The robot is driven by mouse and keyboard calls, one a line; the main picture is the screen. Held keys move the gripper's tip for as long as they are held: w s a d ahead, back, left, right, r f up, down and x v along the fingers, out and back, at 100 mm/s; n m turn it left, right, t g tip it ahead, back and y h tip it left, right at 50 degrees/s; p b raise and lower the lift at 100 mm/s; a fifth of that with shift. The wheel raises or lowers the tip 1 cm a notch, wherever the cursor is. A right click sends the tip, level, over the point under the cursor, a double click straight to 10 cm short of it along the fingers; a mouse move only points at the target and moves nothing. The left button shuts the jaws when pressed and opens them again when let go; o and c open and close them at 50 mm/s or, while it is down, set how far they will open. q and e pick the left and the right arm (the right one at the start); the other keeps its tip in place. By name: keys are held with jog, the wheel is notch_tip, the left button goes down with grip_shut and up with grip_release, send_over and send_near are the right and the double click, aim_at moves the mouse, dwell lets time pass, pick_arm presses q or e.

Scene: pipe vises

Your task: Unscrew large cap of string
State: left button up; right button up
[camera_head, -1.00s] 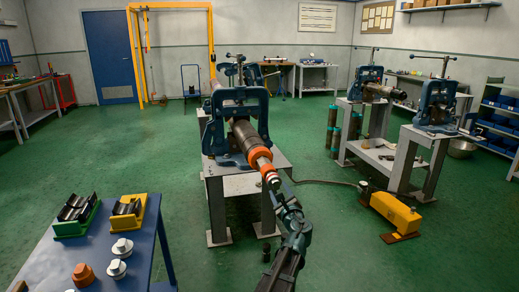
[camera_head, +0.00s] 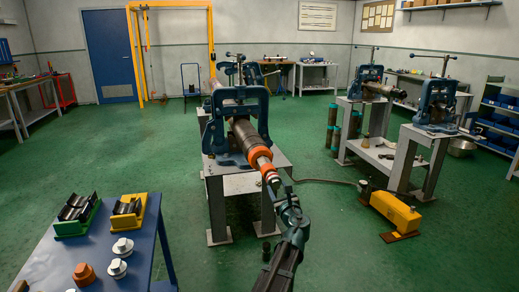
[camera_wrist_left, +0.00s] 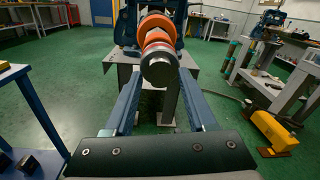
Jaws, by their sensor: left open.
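The string is a long dark pipe (camera_head: 245,133) clamped in a blue vise (camera_head: 215,130) on a grey stand. Its near end has orange rings (camera_head: 259,154) and then a narrower end with a red band and a metal face. In the left wrist view, the large round end (camera_wrist_left: 159,68) faces me, with an orange ring (camera_wrist_left: 156,27) behind it. My left gripper (camera_head: 274,186) is open at this near end. In the left wrist view its two fingers stand apart on either side below the end, and nothing is held. My right gripper is not in view.
A blue table (camera_head: 60,258) at the lower left holds a green tray (camera_head: 76,226), a yellow tray (camera_head: 128,221) and several loose caps. A yellow pump (camera_head: 396,211) with a hose lies on the floor at right. More vises (camera_head: 436,105) stand behind it. Green floor between is clear.

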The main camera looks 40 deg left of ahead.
pick_arm(q)
jog(key=shift+w+a, duration=0.3)
jog(key=shift+a, duration=0.05)
grip_shut()
jog(key=n, duration=0.4)
jog(key=shift+d+n, duration=0.1)
jog(key=shift+n, duration=0.2)
jog(key=n+b, duration=0.1)
jog(key=n, duration=0.4)
jog(key=shift+c, duration=2.2)
grip_release()
jog(key=shift+n, duration=0.5)
grip_shut()
